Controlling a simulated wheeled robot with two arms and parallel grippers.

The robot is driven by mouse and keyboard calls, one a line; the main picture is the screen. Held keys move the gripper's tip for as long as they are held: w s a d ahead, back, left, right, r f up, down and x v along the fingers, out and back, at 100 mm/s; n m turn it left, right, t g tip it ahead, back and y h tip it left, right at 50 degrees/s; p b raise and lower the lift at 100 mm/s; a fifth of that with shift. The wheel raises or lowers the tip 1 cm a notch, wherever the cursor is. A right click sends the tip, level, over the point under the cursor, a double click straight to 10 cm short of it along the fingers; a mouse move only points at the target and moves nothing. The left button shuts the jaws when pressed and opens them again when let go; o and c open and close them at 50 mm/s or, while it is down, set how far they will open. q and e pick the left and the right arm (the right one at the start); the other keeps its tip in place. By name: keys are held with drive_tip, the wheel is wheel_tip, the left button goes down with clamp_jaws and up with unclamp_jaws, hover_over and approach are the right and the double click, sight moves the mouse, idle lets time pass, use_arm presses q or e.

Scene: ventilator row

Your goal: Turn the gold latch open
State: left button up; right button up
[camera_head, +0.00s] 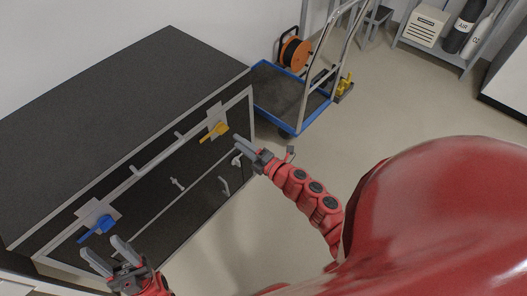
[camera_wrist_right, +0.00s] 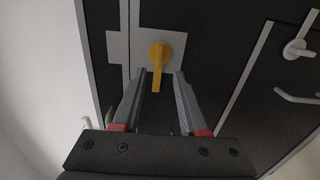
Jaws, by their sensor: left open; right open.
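The gold latch (camera_head: 214,132) sits on a light plate near the right end of the dark cabinet's front. In the right wrist view the gold latch (camera_wrist_right: 158,64) has a round hub at the top and a lever pointing down. My right gripper (camera_head: 240,144) is open and faces the latch; in the wrist view its fingertips (camera_wrist_right: 160,75) lie on either side of the lever, with gaps and no visible contact. My left gripper (camera_head: 108,254) is open and empty, near the blue latch (camera_head: 98,229) at the cabinet's left end.
The dark cabinet (camera_head: 120,85) has a long bar handle (camera_head: 155,155) and smaller grey handles (camera_head: 224,186) on its front. A blue-edged trolley (camera_head: 290,100) stands right of the cabinet, with an orange cable reel (camera_head: 295,54) behind. The floor (camera_head: 400,115) to the right is clear.

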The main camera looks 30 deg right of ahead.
drive_tip(key=v, duration=1.1)
drive_tip(key=shift+s+a+r, duration=0.1)
